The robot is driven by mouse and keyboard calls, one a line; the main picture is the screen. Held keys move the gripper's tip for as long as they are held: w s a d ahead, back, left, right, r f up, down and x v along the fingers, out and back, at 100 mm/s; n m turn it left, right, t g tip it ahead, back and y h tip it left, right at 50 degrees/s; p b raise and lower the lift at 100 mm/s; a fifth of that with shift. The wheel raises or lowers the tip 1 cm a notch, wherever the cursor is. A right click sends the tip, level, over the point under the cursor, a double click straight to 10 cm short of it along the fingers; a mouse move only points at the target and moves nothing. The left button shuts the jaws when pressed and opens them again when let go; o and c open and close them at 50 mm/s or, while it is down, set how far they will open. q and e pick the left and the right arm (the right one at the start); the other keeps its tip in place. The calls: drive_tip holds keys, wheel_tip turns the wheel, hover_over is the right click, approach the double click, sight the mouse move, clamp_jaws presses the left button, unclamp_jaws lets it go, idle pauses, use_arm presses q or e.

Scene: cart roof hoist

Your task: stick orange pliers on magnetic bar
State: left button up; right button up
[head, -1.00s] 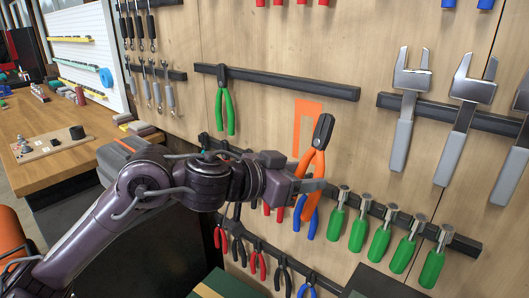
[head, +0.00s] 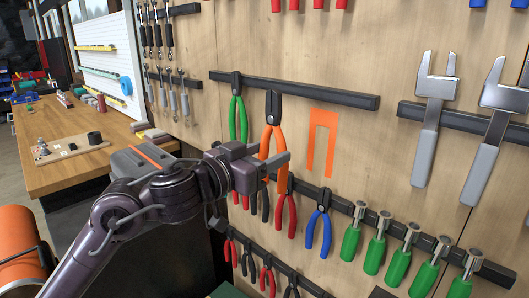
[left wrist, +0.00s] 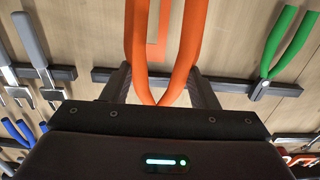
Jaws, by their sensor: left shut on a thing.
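My left gripper (head: 275,166) is shut on the orange pliers (head: 269,141) by their handles. The pliers stand nearly upright, dark jaws up. In the head view the jaws overlap the upper black magnetic bar (head: 345,97); I cannot tell whether they touch it. They are between the green pliers (head: 238,118) and an orange outline (head: 323,118) painted on the wall under the bar. In the left wrist view the orange handles (left wrist: 187,50) run between my left gripper's fingers (left wrist: 162,90), and the jaws are hidden. My right gripper is not in view.
Below, another bar (head: 340,203) holds red and blue pliers and several green-handled tools (head: 376,254). Calipers (head: 433,120) hang to the right. A wooden workbench (head: 60,168) stands at the left. The bar right of the orange pliers is bare.

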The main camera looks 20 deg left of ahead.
use_arm(q)
drive_tip(key=p+x, duration=0.1)
drive_tip(key=x, duration=0.4)
drive_tip(key=shift+r, duration=0.15)
drive_tip(key=p+x, duration=0.1)
drive_tip(key=x, duration=0.4)
drive_tip(key=shift+w+d+p, duration=0.1)
drive_tip(key=shift+w+p, duration=0.15)
drive_tip(key=shift+p, duration=0.05)
